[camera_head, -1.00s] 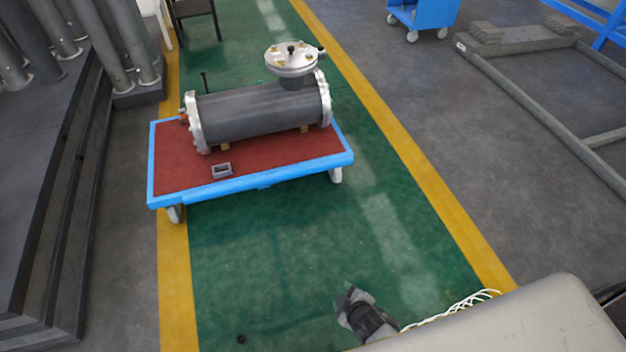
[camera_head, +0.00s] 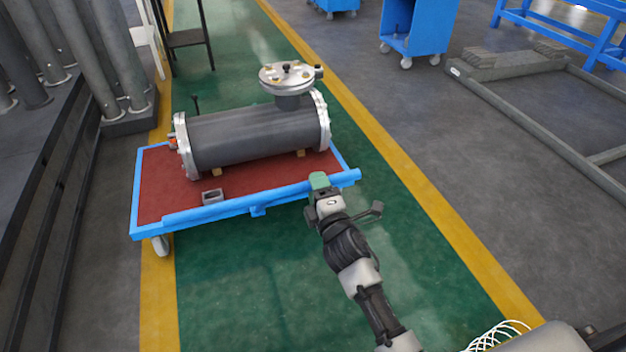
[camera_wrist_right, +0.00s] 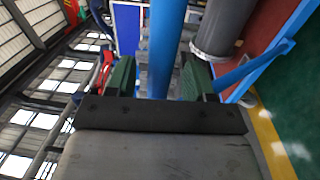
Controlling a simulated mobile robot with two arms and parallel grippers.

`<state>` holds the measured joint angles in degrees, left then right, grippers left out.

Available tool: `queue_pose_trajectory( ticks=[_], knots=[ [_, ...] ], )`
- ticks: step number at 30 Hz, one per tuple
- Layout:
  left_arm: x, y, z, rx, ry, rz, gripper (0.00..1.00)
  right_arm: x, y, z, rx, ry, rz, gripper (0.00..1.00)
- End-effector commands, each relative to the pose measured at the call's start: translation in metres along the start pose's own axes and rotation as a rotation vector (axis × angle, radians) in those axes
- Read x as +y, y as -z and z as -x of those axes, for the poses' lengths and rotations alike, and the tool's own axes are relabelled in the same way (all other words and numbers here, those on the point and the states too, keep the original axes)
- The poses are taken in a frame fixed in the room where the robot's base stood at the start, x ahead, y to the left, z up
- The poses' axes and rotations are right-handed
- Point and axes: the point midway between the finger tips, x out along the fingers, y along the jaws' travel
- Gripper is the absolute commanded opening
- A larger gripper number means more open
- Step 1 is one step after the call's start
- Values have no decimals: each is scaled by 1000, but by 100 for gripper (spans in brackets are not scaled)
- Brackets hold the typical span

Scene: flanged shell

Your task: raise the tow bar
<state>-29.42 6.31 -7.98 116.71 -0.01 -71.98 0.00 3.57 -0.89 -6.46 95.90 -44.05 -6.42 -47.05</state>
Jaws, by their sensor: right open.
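The tow bar (camera_head: 232,208) is a blue bar along the near edge of the flat cart (camera_head: 158,180). It lies low, close to the cart's edge, and its right end sticks out past the corner. My right gripper (camera_head: 319,184) is at the right part of the bar. In the right wrist view, the bar (camera_wrist_right: 167,45) runs between the two green fingers of my open right gripper (camera_wrist_right: 160,78), with a gap on the left side. Whether a finger touches the bar, I cannot tell. My left gripper is not in view.
A grey flanged shell (camera_head: 250,135) rests on the cart's red deck, with a small grey block (camera_head: 212,196) near the front edge. Green floor lies in front, between yellow lines. Grey pipes (camera_head: 115,60) stand left; a blue cabinet (camera_head: 415,30) and a metal frame (camera_head: 510,62) are right.

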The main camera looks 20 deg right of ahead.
Motion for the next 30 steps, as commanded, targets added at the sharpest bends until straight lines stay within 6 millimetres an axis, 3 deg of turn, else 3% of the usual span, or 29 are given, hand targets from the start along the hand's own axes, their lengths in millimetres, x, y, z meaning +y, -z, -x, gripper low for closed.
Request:
queue_pose_trajectory(
  ticks=[6, 17, 27, 30],
  knots=[
    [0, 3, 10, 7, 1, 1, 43, -1, 0, -27, 0, 0, 0, 53],
    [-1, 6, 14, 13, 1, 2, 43, -1, 0, -33, -1, 2, -1, 53],
    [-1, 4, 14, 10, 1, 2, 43, -1, 0, -33, -1, 2, -1, 4],
    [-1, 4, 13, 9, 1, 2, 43, -1, 0, -33, -1, 2, -1, 0]
  ],
)
